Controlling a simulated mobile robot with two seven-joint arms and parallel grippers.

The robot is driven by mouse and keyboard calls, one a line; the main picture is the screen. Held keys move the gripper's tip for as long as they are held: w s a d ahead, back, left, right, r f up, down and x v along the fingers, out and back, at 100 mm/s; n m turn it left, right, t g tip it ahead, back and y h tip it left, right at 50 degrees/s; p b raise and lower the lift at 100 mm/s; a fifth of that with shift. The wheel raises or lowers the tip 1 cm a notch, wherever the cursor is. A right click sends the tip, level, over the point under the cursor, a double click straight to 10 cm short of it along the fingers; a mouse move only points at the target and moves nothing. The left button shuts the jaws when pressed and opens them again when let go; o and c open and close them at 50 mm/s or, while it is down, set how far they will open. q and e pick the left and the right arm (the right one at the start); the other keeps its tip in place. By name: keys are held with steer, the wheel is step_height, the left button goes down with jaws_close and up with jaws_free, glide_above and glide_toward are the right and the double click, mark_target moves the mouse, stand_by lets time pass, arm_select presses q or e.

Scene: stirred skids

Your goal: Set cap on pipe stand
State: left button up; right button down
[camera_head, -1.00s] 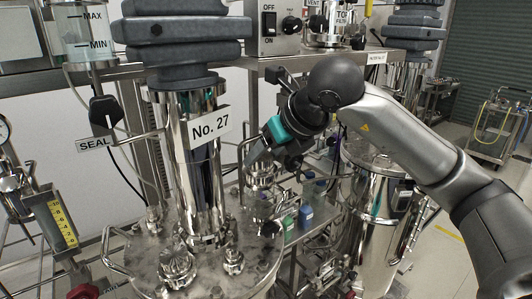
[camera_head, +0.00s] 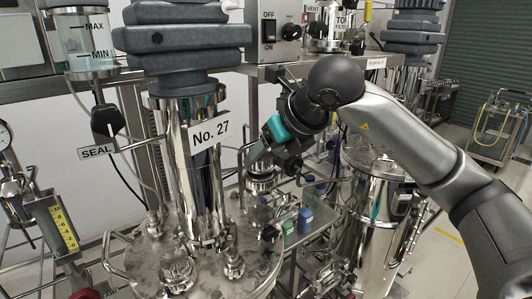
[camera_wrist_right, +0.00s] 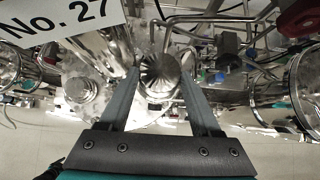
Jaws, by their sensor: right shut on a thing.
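My right gripper (camera_head: 258,158) reaches in from the right, tilted down and left, beside the tall steel column labelled No. 27. In the right wrist view its two grey fingers (camera_wrist_right: 160,85) stand apart with a round, shiny steel piece (camera_wrist_right: 160,68), which looks like the cap, between them. The gripper is shut on this cap. In the head view the cap (camera_head: 262,168) shows as a small steel cylinder below the fingertips. I cannot tell which fitting is the pipe stand, or whether the cap touches anything below. My left gripper is not in view.
The No. 27 column (camera_head: 196,165) rises from a steel vessel lid (camera_head: 150,262) close to my gripper. Small bottles with blue and green (camera_head: 306,219) stand just right of the lid. Another steel vessel (camera_head: 372,215) stands below my forearm. A control box (camera_head: 283,30) hangs behind.

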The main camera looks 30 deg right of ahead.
mark_target(266, 159)
steer(key=shift+r+p, duration=1.1)
steer(key=shift+r, duration=0.45)
